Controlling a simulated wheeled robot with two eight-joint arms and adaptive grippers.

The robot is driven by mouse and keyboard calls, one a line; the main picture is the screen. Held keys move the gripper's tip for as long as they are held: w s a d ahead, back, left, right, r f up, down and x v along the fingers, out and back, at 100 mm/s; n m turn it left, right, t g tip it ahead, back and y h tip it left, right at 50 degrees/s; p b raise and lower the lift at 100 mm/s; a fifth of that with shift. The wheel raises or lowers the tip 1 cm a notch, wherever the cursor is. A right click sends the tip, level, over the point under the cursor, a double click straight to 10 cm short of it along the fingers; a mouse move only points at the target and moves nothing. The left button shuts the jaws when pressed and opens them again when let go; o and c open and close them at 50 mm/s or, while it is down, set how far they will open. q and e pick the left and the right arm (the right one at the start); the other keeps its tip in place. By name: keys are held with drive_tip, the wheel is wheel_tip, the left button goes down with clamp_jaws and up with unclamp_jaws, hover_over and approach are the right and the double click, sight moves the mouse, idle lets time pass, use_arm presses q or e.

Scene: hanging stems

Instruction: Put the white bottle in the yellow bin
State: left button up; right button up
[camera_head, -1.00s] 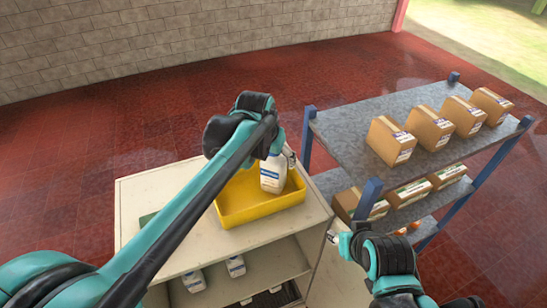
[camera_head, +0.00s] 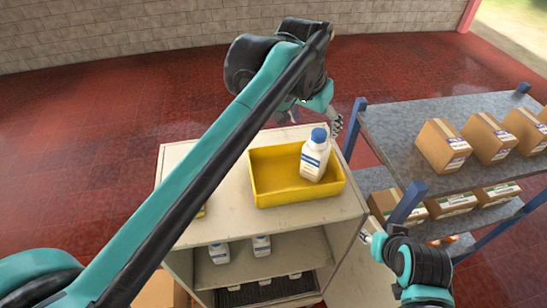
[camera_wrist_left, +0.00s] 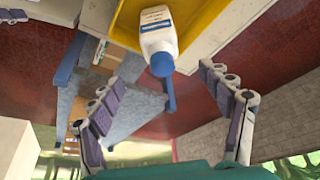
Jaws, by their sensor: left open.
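The white bottle (camera_head: 313,161) with a blue cap stands roughly upright inside the yellow bin (camera_head: 290,198), at its right side. The bin sits on top of a cream cabinet. My left gripper (camera_head: 322,118) is open and empty, beyond and above the bottle. In the left wrist view, its fingers (camera_wrist_left: 158,76) are spread apart, with the bottle (camera_wrist_left: 157,28) in the yellow bin (camera_wrist_left: 207,20) past them and nothing held. My right gripper (camera_head: 371,230) is low at the cabinet's right side; its finger opening is too small to judge.
The cream cabinet (camera_head: 225,231) has more white bottles (camera_head: 261,246) on a lower shelf. A blue-posted grey rack (camera_head: 400,125) with several cardboard boxes (camera_head: 444,146) stands to the right. My left arm crosses above the cabinet's left part.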

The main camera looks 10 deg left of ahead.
use_arm(q)
drive_tip(key=s+a+f+n+t, duration=0.1)
drive_tip(key=s+a+f, duration=0.4)
drive_tip(key=f, duration=0.1)
drive_tip(key=s+a+f+n+t+y, duration=0.1)
drive_tip(key=s+a+f+n, duration=0.1)
drive_tip(key=s+a+f, duration=0.3)
drive_tip(key=s+a+f+n, duration=0.1)
drive_tip(key=s+a+f, duration=0.5)
drive_tip(key=f, duration=0.1)
drive_tip(key=shift+s+f+t+y, duration=0.15)
drive_tip(key=shift+s+t+y, duration=0.15)
drive_tip(key=shift+t+y, duration=0.1)
drive_tip(key=shift+a+f, duration=0.15)
drive_tip(key=shift+f, duration=0.05)
